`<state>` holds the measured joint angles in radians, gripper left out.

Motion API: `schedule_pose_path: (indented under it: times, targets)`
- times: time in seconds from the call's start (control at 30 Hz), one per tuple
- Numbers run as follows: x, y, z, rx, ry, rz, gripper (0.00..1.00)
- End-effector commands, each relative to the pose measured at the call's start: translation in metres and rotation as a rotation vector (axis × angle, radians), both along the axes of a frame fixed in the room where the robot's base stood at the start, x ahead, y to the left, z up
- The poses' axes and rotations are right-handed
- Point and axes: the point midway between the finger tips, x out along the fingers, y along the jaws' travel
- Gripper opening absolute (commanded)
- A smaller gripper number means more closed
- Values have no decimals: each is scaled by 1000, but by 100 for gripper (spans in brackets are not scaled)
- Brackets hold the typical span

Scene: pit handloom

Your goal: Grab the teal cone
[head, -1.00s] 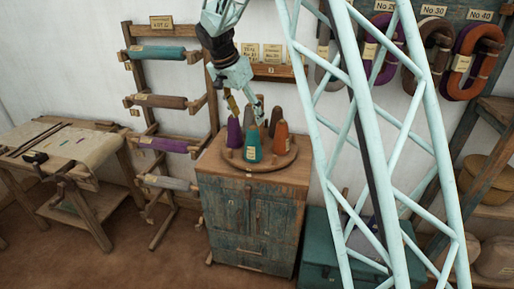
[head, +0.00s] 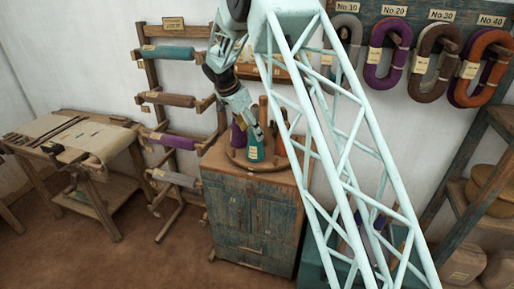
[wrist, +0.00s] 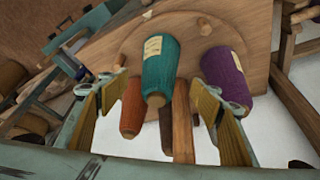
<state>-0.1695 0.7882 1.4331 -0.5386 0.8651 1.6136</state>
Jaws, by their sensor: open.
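The teal cone (head: 255,153) with a pale label stands on a round wooden stand on top of the cabinet. In the wrist view the teal cone (wrist: 158,72) lies centrally between the finger pads. My gripper (head: 249,132) is just above it and tilted, partly covering it in the head view. In the wrist view my gripper (wrist: 160,90) is open, with a gap on each side of the cone. Whether a finger touches it I cannot tell.
A purple cone (wrist: 224,71) stands close beside the right finger. An orange cone (wrist: 132,108) and a brown cone (wrist: 166,131) are also near, with a bare peg. The round stand (head: 272,165) sits on the cabinet (head: 245,215). A yarn rack (head: 168,98) stands left.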

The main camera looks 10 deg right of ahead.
Motion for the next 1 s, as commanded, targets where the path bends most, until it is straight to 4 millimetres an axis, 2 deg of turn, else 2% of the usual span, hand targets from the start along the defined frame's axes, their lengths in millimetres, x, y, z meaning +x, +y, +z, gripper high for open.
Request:
schedule_pose_path:
  times: [0.47,1.0]
  targets:
    - [1,-3,-5,0,1,0,59]
    - [12,-25,-63,0,1,0,59]
